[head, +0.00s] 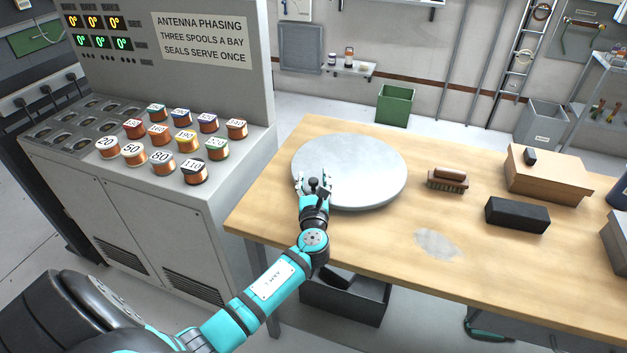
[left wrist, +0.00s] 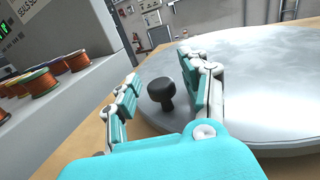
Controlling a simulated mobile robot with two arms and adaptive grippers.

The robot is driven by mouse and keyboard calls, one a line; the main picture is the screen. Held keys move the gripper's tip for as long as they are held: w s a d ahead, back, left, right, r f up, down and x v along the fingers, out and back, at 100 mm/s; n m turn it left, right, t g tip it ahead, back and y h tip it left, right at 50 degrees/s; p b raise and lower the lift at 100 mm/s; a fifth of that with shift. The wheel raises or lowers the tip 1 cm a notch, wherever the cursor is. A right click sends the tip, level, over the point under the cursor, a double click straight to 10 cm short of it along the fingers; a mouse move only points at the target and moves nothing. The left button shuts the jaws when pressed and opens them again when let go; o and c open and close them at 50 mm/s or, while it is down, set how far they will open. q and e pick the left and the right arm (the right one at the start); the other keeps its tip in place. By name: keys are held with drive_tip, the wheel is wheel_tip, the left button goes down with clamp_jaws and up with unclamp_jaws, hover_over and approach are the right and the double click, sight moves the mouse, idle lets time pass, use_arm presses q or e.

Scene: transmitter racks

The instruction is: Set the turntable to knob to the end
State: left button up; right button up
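The turntable is a round grey metal disc (head: 365,165) lying flat on the wooden table. Its black knob (head: 313,185) stands near the disc's left front rim. The knob also shows in the left wrist view (left wrist: 162,90), with a rounded head on a narrower stem. My left gripper (head: 313,179) is at the knob, with its fingers apart on either side. In the left wrist view the left gripper (left wrist: 165,88) is open, with gaps visible between the knob and both fingers. The knob's foot is partly hidden in the head view. My right gripper is not in view.
The wooden table (head: 350,244) also bears a brush (head: 447,179), a black block (head: 517,215) and a cardboard box (head: 548,175) to the right. A console (head: 120,215) with numbered copper spools stands left of the table. The table's front middle is mostly clear.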

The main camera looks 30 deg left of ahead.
use_arm(q)
clamp_jaws()
